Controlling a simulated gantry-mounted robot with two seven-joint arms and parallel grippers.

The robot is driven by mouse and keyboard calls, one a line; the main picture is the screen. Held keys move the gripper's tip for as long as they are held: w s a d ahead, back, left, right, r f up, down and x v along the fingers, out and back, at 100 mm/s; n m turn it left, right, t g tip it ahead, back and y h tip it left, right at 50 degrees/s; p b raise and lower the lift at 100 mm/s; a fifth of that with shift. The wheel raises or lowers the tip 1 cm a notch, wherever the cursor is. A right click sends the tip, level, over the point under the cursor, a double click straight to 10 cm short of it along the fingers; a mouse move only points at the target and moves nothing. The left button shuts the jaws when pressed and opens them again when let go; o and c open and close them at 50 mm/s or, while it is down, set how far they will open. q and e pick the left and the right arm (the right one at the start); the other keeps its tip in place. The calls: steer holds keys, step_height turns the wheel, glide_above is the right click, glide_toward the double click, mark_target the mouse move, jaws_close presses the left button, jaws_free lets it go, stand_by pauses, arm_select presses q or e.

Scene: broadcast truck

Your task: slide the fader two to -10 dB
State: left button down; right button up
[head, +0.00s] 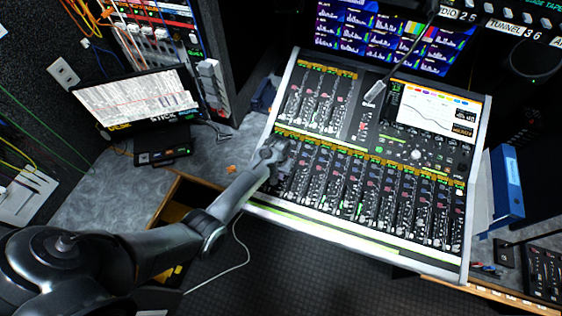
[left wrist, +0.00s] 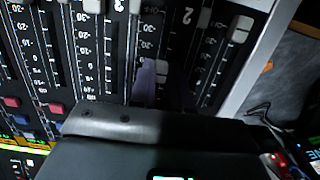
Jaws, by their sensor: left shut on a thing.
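The mixing console (head: 350,243) stands in the middle of the head view, with a lower and an upper bank of faders. My left gripper (head: 274,158) is over the left end of the lower bank. In the left wrist view, its two dark fingers (left wrist: 164,86) are shut on a small grey fader cap (left wrist: 162,67), in a slot beside printed dB numbers. The exact mark at the cap is hard to read. A pale cap (left wrist: 241,28) sits in the slot farther right. My right gripper is out of view.
Other pale fader caps (left wrist: 92,6) stand in slots to the left. A thin boom (head: 408,55) hangs over the console's upper part.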

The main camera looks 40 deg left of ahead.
arm_select(q)
steer(key=shift+s+d, duration=0.1)
steer(key=shift+s, duration=0.2)
steer(key=c, duration=1.1)
jaws_free()
steer(key=shift+r, duration=0.35)
step_height(320, 180, up, 10)
steer(key=shift+p, duration=0.5)
